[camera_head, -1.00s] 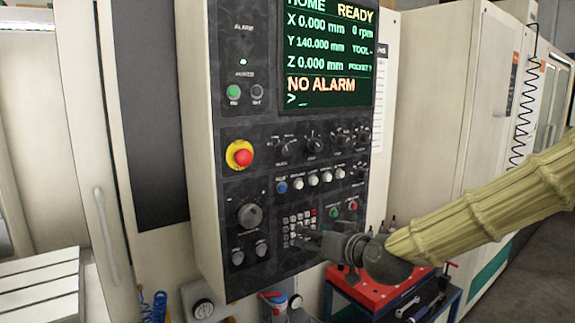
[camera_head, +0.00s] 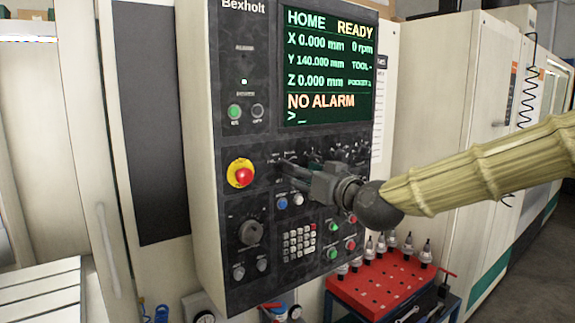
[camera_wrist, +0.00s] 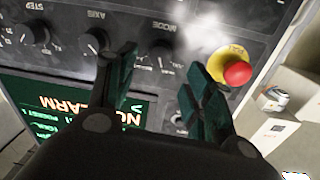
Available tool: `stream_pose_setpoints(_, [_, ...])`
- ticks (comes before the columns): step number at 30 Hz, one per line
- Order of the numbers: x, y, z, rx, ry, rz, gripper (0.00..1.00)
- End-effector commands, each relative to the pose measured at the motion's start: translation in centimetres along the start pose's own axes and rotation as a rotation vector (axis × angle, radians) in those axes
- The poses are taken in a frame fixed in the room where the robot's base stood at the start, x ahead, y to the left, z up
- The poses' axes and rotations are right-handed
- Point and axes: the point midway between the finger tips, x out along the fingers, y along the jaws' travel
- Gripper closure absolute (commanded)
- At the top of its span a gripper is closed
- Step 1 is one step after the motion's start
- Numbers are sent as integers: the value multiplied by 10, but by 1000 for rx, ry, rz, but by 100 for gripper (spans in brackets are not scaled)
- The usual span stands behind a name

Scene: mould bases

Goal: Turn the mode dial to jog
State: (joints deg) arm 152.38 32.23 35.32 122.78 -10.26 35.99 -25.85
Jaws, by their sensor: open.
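The mode dial (camera_wrist: 162,52), a dark round knob under the label MODE, shows upside down in the wrist view. It appears between the two fingertips of my gripper (camera_wrist: 163,62). The fingers are open and empty, one to each side of the dial in the picture. I cannot tell whether they touch it or how far off it is. Its pointer setting and the jog mark are too blurred to read. In the head view my gripper (camera_head: 284,166) is at the dial row right of the red emergency stop and largely hides the mode dial.
The emergency stop (camera_wrist: 236,74) is close beside one finger. The axis dial (camera_wrist: 94,42) and step dial (camera_wrist: 32,34) lie on the other side. The screen (camera_head: 328,68) is above the dials. A red tool tray (camera_head: 350,297) stands below right. A keypad (camera_head: 299,243) is below.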

Motion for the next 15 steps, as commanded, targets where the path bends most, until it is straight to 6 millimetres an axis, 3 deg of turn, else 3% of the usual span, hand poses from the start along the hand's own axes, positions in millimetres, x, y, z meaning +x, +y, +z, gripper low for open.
stream_pose_setpoints(15, [56,0,-1,1,-1,0,48])
